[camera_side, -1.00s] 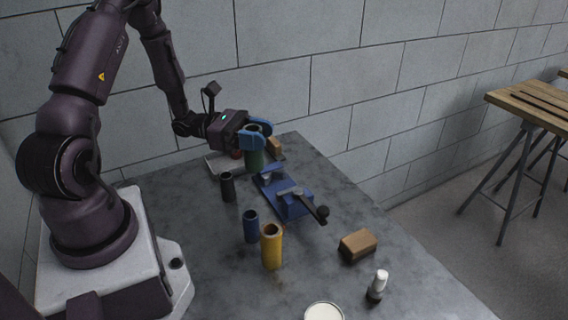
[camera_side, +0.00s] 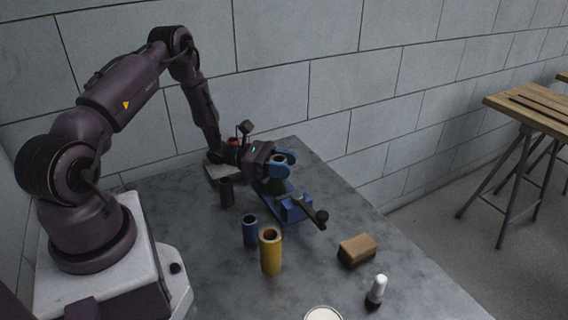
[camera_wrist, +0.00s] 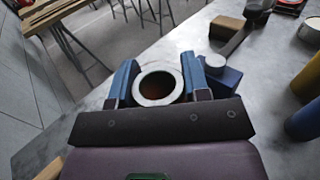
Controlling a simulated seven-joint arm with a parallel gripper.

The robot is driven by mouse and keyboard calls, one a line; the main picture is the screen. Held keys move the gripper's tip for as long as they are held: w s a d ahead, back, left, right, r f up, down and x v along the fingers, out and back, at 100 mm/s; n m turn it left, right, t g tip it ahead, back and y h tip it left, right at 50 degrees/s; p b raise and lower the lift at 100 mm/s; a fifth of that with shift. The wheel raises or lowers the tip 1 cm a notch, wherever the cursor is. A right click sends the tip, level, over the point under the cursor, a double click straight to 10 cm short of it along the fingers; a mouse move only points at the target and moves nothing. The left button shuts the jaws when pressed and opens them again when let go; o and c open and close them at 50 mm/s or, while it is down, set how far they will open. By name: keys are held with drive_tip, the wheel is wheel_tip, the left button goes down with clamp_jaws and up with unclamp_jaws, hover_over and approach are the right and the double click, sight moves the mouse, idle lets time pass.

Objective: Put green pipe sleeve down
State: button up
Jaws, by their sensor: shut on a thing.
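My gripper (camera_side: 284,160) is shut on the green pipe sleeve (camera_side: 277,184), with its blue fingers on either side near the top. The sleeve looks upright. In the wrist view, the open top of the sleeve (camera_wrist: 158,86) shows as a pale ring with a dark bore between the fingers (camera_wrist: 160,82). A blue vise (camera_side: 297,207) with a dark handle stands close by. The sleeve's lower end overlaps the vise's far end in the side view. I cannot tell whether it touches the vise or the table. The vise also shows right of the sleeve in the wrist view (camera_wrist: 226,78).
A black sleeve (camera_side: 227,193), a blue sleeve (camera_side: 250,232) and a yellow sleeve (camera_side: 271,254) stand left of the vise. A brown block (camera_side: 357,249), a white-capped bottle (camera_side: 376,290) and a white round dish (camera_side: 323,314) are nearer the front. A pale tray (camera_side: 221,173) lies at the back.

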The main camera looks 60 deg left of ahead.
drive_tip(key=o, duration=1.2)
drive_tip(key=shift+f, duration=0.1)
